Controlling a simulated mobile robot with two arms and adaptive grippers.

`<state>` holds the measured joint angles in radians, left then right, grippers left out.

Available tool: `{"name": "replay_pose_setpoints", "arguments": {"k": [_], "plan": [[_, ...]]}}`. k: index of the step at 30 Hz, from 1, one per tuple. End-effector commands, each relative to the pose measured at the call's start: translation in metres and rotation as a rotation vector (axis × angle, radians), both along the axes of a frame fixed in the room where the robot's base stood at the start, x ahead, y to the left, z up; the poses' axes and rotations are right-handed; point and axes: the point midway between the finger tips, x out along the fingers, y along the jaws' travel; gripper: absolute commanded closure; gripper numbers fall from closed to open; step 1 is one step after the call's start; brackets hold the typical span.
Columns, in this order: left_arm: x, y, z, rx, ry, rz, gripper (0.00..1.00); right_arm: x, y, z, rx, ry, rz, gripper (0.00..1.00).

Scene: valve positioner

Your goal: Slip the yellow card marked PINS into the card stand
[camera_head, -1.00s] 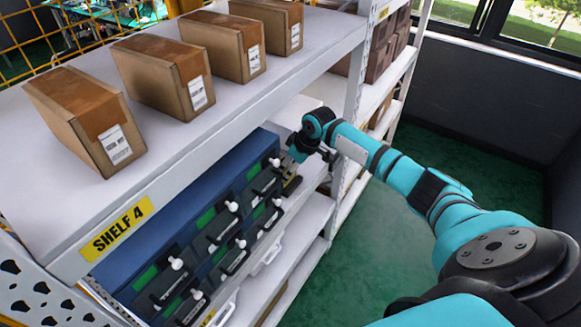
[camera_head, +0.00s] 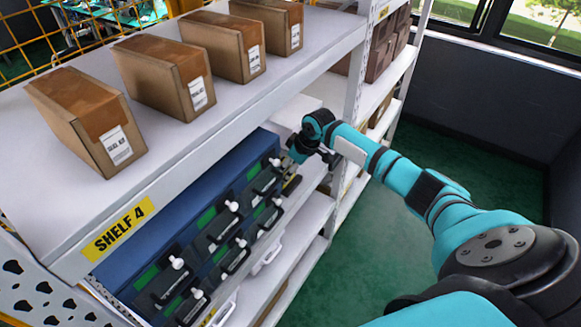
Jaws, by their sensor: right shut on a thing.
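My right gripper (camera_head: 297,156) is at the right end of the blue unit under the shelf marked SHELF 4. It is small, dark and partly hidden by its own wrist. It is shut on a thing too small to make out. A small dark and yellowish patch (camera_head: 291,184) shows just below the gripper. I cannot tell whether it is the yellow card or the card stand. No lettering PINS can be read, and I cannot pick out the card stand. My left gripper is not in view.
The blue unit (camera_head: 180,222) has several dark fronts with white knobs and green labels. Several brown boxes (camera_head: 92,118) stand on the white top shelf (camera_head: 85,200) above it. A white rack post (camera_head: 357,75) rises behind my right wrist. The green floor (camera_head: 375,235) at right is clear.

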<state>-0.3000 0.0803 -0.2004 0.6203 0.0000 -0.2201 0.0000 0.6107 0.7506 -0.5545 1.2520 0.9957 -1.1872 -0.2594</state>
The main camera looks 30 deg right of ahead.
Motion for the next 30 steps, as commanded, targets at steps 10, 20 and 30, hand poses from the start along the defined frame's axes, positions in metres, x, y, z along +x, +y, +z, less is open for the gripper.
{"name": "replay_pose_setpoints", "arguments": {"k": [10,20,30], "plan": [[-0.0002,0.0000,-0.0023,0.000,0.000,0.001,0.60,0.0000,0.0002,-0.0070,0.000,0.000,-0.001,0.52],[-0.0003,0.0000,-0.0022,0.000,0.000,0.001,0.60,-0.0001,0.0000,-0.0069,0.000,0.000,0.000,0.22],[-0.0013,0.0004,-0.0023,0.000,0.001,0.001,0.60,-0.0003,-0.0004,-0.0063,0.000,0.000,0.000,0.13]]}}
